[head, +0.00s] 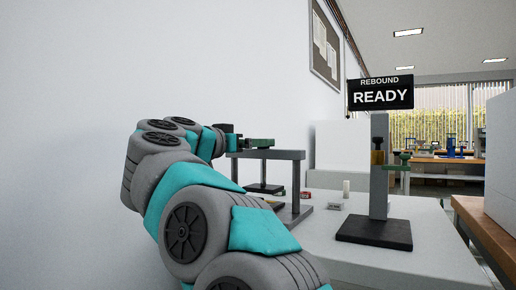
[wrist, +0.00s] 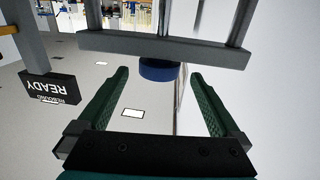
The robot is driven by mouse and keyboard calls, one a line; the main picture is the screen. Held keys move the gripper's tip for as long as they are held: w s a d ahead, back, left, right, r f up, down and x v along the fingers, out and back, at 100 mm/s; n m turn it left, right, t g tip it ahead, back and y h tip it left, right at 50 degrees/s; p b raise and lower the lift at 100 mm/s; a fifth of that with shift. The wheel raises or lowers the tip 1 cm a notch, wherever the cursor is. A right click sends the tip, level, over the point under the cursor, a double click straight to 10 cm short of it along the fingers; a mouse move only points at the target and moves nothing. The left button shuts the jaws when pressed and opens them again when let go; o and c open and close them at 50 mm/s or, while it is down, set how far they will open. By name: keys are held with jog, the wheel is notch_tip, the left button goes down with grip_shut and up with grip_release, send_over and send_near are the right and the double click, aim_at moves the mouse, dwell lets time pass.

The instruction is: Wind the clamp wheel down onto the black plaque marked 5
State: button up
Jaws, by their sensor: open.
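The clamp press shows in the head view as a grey crossbar (head: 285,154) on posts, with a dark plate (head: 264,188) low between them. No number 5 can be read, so I cannot tell whether that is the plaque. A blue round wheel (wrist: 158,70) sits against the grey crossbar (wrist: 165,47) in the wrist view, which is upside down. My gripper (wrist: 160,74) is open, its green fingers apart on either side of the wheel; I see no contact. In the head view my gripper (head: 262,142) is at the top of the crossbar, where it hides the wheel.
A second press (head: 379,160) with a black base (head: 375,232) stands right, under a sign (head: 380,92) reading "REBOUND READY". A wall (head: 80,110) is close on the left.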

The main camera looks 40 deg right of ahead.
jog(key=shift+x, duration=2.7)
jog(key=shift+c, duration=0.4)
jog(key=c, duration=1.2)
jog(key=shift+c, duration=0.2)
jog(key=shift+r+p, duration=0.2)
jog(key=shift+p, duration=0.35)
